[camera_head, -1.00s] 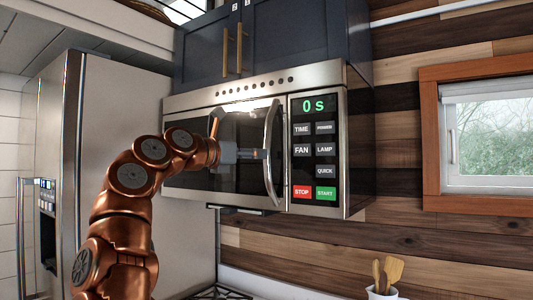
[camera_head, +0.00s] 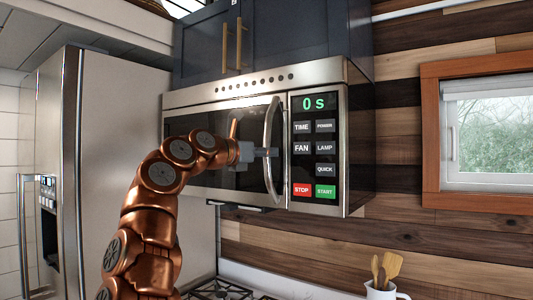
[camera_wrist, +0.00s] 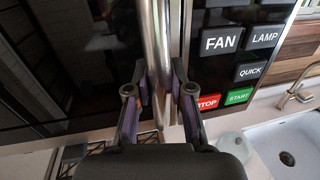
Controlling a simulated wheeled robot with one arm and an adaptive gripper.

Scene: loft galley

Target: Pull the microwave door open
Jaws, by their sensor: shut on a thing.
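The microwave (camera_head: 228,182) is a steel over-the-range unit with a dark glass door and a control panel reading "0 s". Its door looks closed, flush with the panel. The curved steel door handle (camera_head: 269,181) stands upright at the door's right edge; in the wrist view the handle (camera_wrist: 162,35) runs down between my fingers. My gripper (camera_head: 268,152) reaches it from the left at about mid-height. In the wrist view my gripper (camera_wrist: 160,82) has one finger on each side of the handle, shut on it. The fingertips partly cover the bar.
Dark cabinets (camera_head: 285,40) sit above the microwave. A steel fridge (camera_head: 120,170) stands to the left. Below are a stove (camera_head: 215,290) and a white mug with wooden utensils (camera_head: 383,292). A sink (camera_wrist: 290,150) lies at lower right in the wrist view.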

